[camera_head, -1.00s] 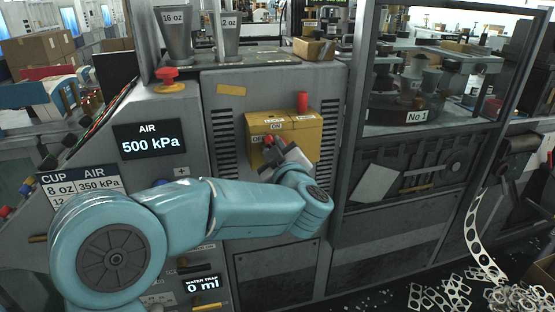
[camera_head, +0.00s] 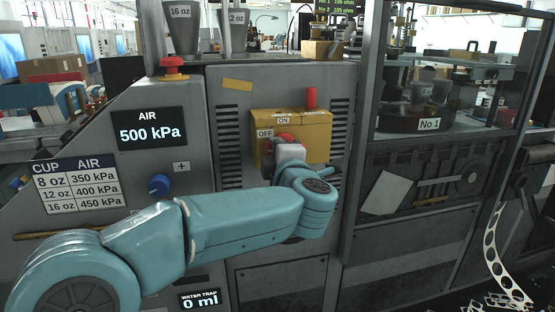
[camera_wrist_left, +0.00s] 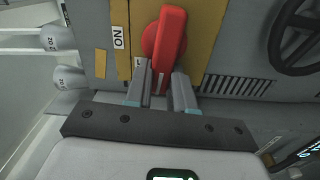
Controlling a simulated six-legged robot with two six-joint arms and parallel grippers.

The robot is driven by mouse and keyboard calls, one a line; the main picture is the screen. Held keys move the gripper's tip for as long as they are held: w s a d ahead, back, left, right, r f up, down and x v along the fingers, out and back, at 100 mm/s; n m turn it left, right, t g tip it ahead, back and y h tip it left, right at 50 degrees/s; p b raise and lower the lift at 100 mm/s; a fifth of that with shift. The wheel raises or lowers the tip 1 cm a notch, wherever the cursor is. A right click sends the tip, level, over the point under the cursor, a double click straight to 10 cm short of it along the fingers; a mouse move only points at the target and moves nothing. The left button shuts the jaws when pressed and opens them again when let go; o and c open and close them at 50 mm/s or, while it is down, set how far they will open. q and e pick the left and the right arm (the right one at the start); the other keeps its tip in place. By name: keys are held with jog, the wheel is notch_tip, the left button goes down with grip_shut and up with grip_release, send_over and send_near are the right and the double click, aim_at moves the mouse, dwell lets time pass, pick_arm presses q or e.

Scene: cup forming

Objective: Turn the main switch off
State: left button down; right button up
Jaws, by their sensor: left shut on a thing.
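The main switch is a red rotary handle (camera_wrist_left: 170,35) on a yellow box (camera_head: 318,140) on the machine's front. In the head view an ON label (camera_head: 284,120) is above the handle and an OFF label (camera_head: 265,133) to its left. My left gripper (camera_wrist_left: 162,85) is shut on the handle's near end, one finger on each side. In the wrist view the handle runs nearly upright, roughly at right angles to the direction of the ON label (camera_wrist_left: 118,38). In the head view my gripper (camera_head: 288,152) hides most of the handle. My right gripper is not in view.
A red emergency button (camera_head: 173,68) tops the sloped panel. A glazed enclosure (camera_head: 440,90) is at right.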

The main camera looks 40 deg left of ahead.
pick_arm(q)
jog(key=shift+n+b, duration=0.35)
jog(key=shift+n, duration=0.15)
jog(key=c, duration=1.3)
grip_release()
jog(key=o, duration=0.3)
jog(key=shift+w, duration=0.15)
jog(key=shift+o, duration=0.2)
jog(key=v, duration=1.6)
jog(key=shift+s+p, duration=0.25)
jog(key=shift+p, duration=0.2)
jog(key=shift+d, duration=0.1)
